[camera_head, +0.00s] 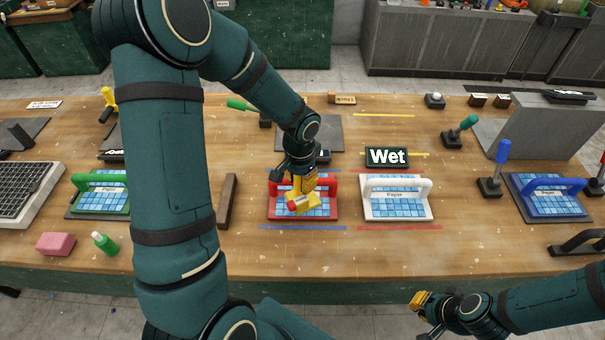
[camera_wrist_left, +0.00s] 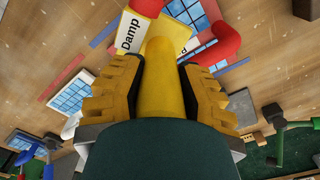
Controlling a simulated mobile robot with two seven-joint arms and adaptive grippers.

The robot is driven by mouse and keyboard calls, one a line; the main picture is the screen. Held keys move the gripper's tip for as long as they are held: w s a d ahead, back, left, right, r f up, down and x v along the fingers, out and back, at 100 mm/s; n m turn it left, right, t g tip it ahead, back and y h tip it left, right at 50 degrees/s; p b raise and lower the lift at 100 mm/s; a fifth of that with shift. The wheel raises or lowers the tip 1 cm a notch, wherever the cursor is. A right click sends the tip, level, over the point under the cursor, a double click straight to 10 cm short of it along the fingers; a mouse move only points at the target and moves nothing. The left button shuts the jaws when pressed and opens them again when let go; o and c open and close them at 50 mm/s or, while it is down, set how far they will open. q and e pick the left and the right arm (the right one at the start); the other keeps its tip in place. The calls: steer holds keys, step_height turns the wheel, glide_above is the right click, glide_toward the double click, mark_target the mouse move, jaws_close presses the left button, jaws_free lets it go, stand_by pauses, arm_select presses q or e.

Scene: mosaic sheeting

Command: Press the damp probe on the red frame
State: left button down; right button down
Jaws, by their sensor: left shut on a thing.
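The damp probe (camera_head: 303,204) is yellow with a red end. In the left wrist view its yellow handle (camera_wrist_left: 160,75) runs between my fingers, and its head carries a "Damp" label (camera_wrist_left: 130,32). My left gripper (camera_head: 298,180) is shut on the handle. The red frame (camera_head: 330,212) lies on the bench with blue mosaic tiles inside and a red arched handle, partly hidden by the probe and gripper. The probe head is over the frame's tiles; I cannot tell whether it touches them. My right gripper (camera_head: 424,304) is off the bench's front edge, its fingers unclear.
A white frame (camera_head: 425,210) stands just right, with a "Wet" sign (camera_head: 387,157) behind it. A dark bar (camera_head: 227,200) lies left of the red frame. A green frame (camera_head: 76,212) is farther left, and a blue frame (camera_head: 535,210) far right.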

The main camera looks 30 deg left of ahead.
mark_target(300, 195)
arm_select(q)
steer(key=shift+f, duration=0.5)
steer(key=shift+s+f, duration=0.1)
steer(key=shift+f, duration=0.8)
steer(key=shift+f+b, duration=0.65)
steer(key=shift+f, duration=0.3)
steer(key=shift+f+b, duration=0.6)
steer(key=shift+b, duration=0.1)
stand_by(0.8)
